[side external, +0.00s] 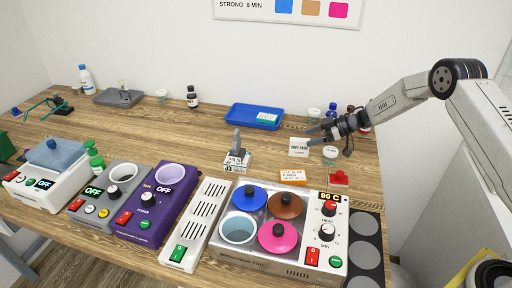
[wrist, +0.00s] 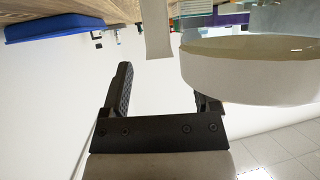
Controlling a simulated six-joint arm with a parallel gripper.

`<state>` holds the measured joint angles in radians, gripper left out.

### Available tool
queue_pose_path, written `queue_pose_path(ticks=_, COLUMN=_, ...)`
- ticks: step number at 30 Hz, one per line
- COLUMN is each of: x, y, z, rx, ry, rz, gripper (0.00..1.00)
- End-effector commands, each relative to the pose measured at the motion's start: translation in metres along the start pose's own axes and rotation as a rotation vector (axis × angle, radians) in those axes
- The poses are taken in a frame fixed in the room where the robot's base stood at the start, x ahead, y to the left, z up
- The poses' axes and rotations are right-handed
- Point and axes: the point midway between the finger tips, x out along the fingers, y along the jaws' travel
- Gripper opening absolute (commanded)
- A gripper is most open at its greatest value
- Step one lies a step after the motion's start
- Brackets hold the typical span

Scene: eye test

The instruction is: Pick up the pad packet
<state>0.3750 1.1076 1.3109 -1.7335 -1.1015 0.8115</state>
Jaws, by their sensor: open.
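The pad packet (side external: 299,147) is a small white packet marked with dark lettering that seems to read "SOFT PADS". It stands on the wooden table, right of centre in the side view. My gripper (side external: 313,137) is just to the right of and above the packet, its fingers pointing left, open and empty. In the wrist view the two black fingers of my gripper (wrist: 162,82) are apart with nothing between them. A pale upright strip (wrist: 158,30) shows beyond them; it may be the packet, but I cannot tell. Contact with the packet is not visible.
A small glass jar (side external: 330,152) stands close under my gripper; a large pale round vessel (wrist: 250,75) looms beside the right finger. Dark and blue-capped bottles (side external: 332,110) stand behind. A blue tray (side external: 232,118) is back left. The hotplate unit (side external: 262,258) is in front.

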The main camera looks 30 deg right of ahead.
Motion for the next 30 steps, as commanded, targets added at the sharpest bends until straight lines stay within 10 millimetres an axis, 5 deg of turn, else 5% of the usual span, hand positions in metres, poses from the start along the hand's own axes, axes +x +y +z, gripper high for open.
queue_pose_path(ticks=7, x=0.024, y=-0.001, z=0.0, rx=0.0, ry=0.0, rz=-0.001, gripper=0.78)
queue_pose_path(ticks=23, x=0.026, y=0.0, z=0.0, rx=0.0, ry=0.0, rz=0.0, gripper=0.78)
queue_pose_path(ticks=30, x=0.026, y=0.0, z=0.0, rx=0.0, ry=0.0, rz=0.0, gripper=0.08)
